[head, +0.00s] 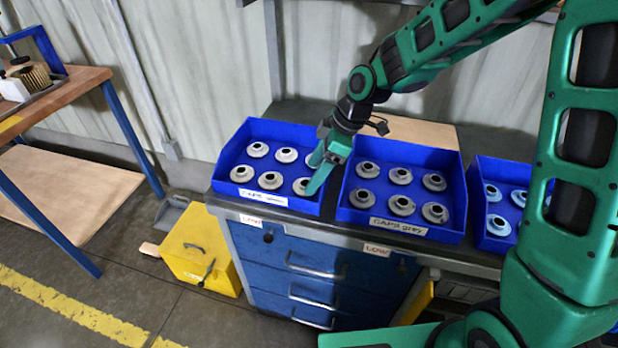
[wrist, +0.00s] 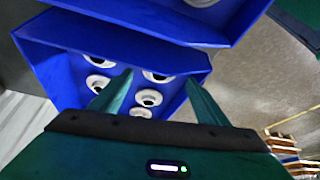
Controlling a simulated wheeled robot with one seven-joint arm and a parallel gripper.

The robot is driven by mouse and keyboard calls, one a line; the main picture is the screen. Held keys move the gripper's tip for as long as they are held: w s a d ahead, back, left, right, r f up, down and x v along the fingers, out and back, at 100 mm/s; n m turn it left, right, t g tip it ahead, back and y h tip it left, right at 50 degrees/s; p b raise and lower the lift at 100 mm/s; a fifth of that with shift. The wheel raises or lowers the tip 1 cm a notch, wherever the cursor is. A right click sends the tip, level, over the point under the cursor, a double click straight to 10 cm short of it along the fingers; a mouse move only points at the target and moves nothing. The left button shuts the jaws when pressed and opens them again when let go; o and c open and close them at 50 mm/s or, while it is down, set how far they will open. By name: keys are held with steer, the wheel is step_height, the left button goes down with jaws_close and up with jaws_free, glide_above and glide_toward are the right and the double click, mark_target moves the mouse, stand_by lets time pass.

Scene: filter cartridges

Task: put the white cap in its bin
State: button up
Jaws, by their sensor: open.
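The left blue bin (head: 222,180) holds several pale, ring-shaped white caps (head: 271,180) with dark centre holes. Its front label starts with "CAPS"; the rest is too small to read surely. My gripper (head: 312,178) is over this bin's right side, its fingers low and hiding part of the caps there. In the wrist view my gripper (wrist: 160,95) is open, and a white cap (wrist: 149,97) shows between the fingers, below them. No cap is held. I cannot tell which cap is the task's own. A blue bin wall (wrist: 115,45) shows beyond the fingers.
The middle blue bin (head: 408,232), labelled like "CAPS GREY", holds several greyer caps, close to my gripper's right. A third blue bin (head: 483,243) with bluish caps stands farther right. A yellow box (head: 200,250) is on the floor. A wooden bench (head: 75,90) stands left.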

steer(key=v, duration=0.8)
steer(key=shift+r, duration=0.2)
steer(key=shift+d, duration=0.1)
steer(key=s+d+r+m+h, duration=0.15)
steer(key=s+d+m, duration=0.3)
steer(key=d, duration=0.55)
steer(key=s+d+r+m+h, duration=0.1)
steer(key=s+d+m+h, duration=0.1)
steer(key=s+d+m, duration=0.5)
steer(key=s+d+m+h, duration=0.1)
steer(key=s+d+m, duration=1)
steer(key=s+d, duration=0.3)
steer(key=shift+s+d+f+g, duration=0.2)
steer(key=shift+s+f+g, duration=0.15)
steer(key=shift+s, duration=0.75)
